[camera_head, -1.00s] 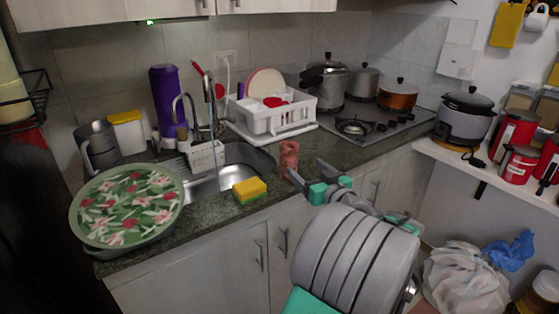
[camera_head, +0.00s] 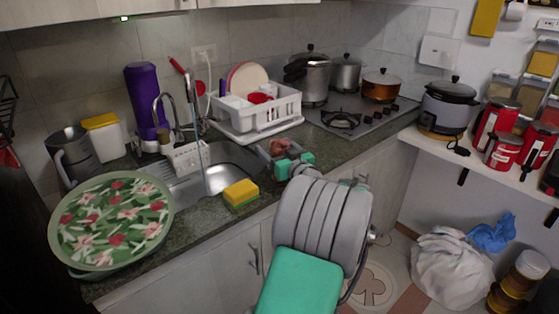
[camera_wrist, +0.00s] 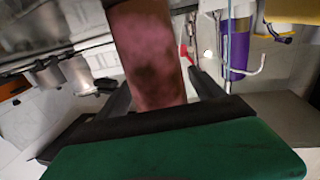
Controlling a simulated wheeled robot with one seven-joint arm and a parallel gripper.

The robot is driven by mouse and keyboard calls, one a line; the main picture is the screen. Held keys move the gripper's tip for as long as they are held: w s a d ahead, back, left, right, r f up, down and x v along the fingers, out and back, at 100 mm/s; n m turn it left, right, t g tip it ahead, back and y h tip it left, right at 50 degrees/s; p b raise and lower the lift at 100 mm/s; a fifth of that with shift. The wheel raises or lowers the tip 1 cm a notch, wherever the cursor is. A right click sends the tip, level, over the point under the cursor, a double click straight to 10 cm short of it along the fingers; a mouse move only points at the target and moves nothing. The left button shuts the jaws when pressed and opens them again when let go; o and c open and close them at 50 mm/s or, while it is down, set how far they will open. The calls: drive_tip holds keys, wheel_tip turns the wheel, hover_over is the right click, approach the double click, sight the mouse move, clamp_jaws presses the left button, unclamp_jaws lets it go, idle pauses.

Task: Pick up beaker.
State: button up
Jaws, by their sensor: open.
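The beaker (camera_head: 279,146) is a reddish-brown, mottled cylinder at the counter's front edge, right of the sink. In the wrist view the beaker (camera_wrist: 148,55) fills the upper middle, and its top runs out of the picture. My gripper (camera_head: 276,153) is at the beaker, with its dark fingers apart. In the wrist view one finger is on each side of the beaker, and the beaker's near end is hidden behind the gripper's dark edge. I cannot tell whether either finger touches it.
A yellow sponge (camera_head: 240,192) lies left of my gripper by the sink (camera_head: 225,165). A white dish rack (camera_head: 257,112) stands behind, and the stove (camera_head: 362,118) with pots is to the right. A flowered green tray (camera_head: 110,222) covers the counter's left end.

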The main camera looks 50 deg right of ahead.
drive_tip(key=c, duration=1.4)
drive_tip(key=shift+c, duration=0.4)
drive_tip(key=shift+r, duration=0.1)
